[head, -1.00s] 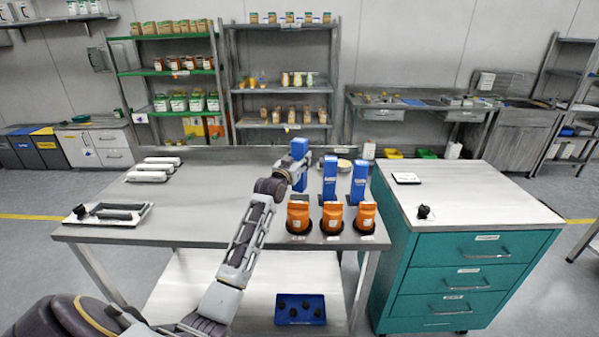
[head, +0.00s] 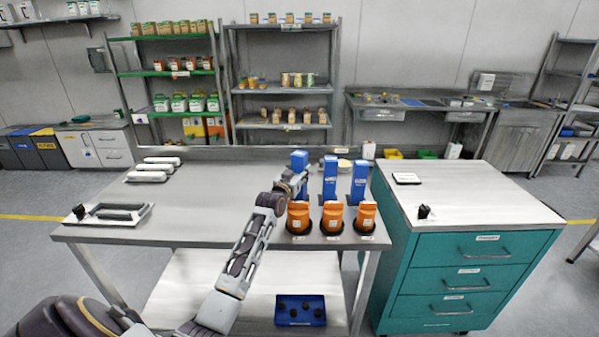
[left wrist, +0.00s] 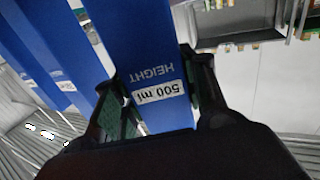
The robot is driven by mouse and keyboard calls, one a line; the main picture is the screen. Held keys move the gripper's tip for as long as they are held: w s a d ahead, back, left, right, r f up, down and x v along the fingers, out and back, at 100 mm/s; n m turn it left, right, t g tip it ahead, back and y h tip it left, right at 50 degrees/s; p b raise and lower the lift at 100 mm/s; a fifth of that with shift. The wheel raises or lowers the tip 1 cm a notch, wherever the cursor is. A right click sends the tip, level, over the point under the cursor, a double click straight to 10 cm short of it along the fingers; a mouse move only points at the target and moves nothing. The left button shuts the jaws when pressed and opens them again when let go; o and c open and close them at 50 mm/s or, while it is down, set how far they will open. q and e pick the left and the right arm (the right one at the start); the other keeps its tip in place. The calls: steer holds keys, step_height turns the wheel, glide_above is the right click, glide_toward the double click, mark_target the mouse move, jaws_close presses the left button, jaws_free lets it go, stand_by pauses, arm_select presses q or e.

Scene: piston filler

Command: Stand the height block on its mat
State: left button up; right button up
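The held height block (head: 299,161) is blue and upright, leftmost in a row of three blue blocks. In the left wrist view its face (left wrist: 145,45) reads "HEIGHT 500 ml". My left gripper (head: 294,184) is shut on it, with one finger along each side. The gripper's fingers also show in the left wrist view (left wrist: 160,100). The block's foot is hidden behind my gripper and an orange part, so I cannot tell whether it touches the table. Its mat cannot be made out. My right gripper is not in view.
Two more blue blocks (head: 330,180) (head: 359,182) stand just right. Several orange parts in black bases (head: 333,218) stand close in front. A tray (head: 109,214) and white items (head: 152,172) lie on the left of the table (head: 200,205). The table's middle is clear.

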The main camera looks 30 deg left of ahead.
arm_select(q)
steer(key=o, duration=0.5)
steer(key=shift+c, duration=0.2)
steer(key=shift+r, duration=0.1)
steer(key=shift+s, duration=0.1)
steer(key=s+d, duration=0.2)
steer(key=s, duration=0.9)
steer(key=shift+s, duration=0.3)
steer(key=shift+s, duration=0.1)
stand_by(0.9)
